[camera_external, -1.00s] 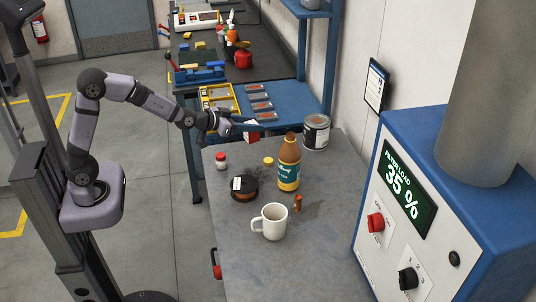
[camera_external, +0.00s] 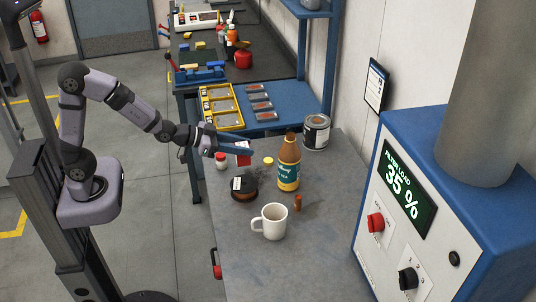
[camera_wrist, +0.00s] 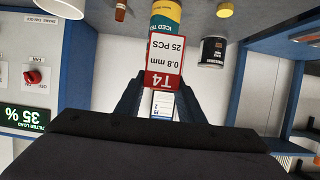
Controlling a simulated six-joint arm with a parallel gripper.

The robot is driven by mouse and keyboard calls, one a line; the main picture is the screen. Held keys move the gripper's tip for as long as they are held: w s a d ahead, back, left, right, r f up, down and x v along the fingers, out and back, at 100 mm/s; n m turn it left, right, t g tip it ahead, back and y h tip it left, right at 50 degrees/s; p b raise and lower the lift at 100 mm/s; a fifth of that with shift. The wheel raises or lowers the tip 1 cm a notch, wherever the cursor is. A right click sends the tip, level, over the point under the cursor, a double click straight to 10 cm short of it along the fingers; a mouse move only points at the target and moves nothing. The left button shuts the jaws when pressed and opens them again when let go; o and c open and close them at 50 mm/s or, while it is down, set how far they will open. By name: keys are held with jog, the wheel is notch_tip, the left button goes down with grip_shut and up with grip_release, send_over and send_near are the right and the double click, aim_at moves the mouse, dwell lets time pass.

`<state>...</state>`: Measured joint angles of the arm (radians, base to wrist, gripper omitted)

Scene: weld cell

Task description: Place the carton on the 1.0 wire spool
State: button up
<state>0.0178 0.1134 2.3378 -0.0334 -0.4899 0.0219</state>
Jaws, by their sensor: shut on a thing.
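The carton is a small red and white box marked "T4 0.8 mm 25 PCS" in the wrist view (camera_wrist: 164,62). It shows as a red patch in the external view (camera_external: 243,160). My gripper (camera_external: 246,150) is shut on the carton, and its dark fingers (camera_wrist: 160,98) flank it in the wrist view. It holds the carton above the grey bench, behind the spool as the external camera sees it. The 1.0 wire spool (camera_external: 244,190) lies flat on the bench, dark with copper-coloured wire and a white label. The label text is too small to read. The spool's top looks empty.
A red-and-white jar (camera_external: 221,161) and a yellow cap (camera_external: 268,162) stand near the carton. An iced tea bottle (camera_external: 289,165), an orange-brown small item (camera_external: 297,203), a white mug (camera_external: 270,222) and a metal can (camera_external: 316,132) stand on the bench (camera_external: 330,215). The front of the bench is clear.

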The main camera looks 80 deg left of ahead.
aim_at(243, 159)
jog(key=shift+f+p, duration=0.3)
jog(key=shift+f, duration=2.3)
jog(key=shift+f, duration=0.1)
jog(key=shift+f+p, duration=0.35)
jog(key=shift+f, duration=1.65)
jog(key=shift+f+b, duration=0.2)
jog(key=shift+b, duration=0.1)
jog(key=o, duration=1.1)
jog(key=shift+r+p, duration=0.25)
jog(key=shift+p, duration=0.05)
